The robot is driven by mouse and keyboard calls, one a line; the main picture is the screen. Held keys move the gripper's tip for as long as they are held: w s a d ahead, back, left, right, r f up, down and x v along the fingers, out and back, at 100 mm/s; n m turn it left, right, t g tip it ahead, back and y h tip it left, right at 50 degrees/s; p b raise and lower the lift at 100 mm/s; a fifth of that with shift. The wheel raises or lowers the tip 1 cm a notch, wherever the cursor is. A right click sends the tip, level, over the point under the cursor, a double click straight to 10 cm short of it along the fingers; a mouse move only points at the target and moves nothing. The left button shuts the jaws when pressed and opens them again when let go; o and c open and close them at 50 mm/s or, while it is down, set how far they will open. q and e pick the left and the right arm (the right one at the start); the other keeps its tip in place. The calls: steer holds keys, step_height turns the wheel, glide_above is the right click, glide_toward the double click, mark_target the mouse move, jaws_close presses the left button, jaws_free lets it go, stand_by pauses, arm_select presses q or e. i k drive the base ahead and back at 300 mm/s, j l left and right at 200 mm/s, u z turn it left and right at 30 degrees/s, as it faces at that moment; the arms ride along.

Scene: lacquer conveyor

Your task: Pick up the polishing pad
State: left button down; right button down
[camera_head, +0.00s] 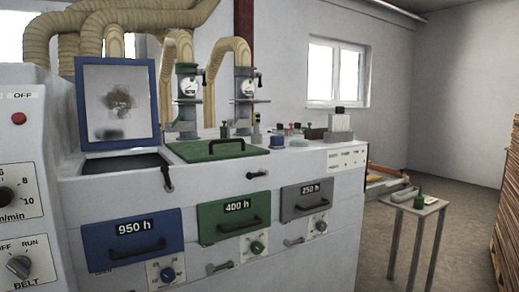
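I cannot surely make out the polishing pad. A small pale grey block (403,194) lies on the small table (430,209) at the right; it is too small to tell whether it is the pad. A small green bottle (419,200) stands beside it on the same table. Neither of my grippers is in view.
A large white conveyor machine (310,165) fills the left and middle, with blue (133,239), green (234,215) and grey (306,199) doors. Its blue-framed lid (118,102) stands open. Stacked boards (507,205) are at the right edge.

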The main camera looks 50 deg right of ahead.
mark_target(277, 142)
steer(key=z, duration=1.55)
steer(key=i+l, duration=0.1)
steer(key=i, duration=0.2)
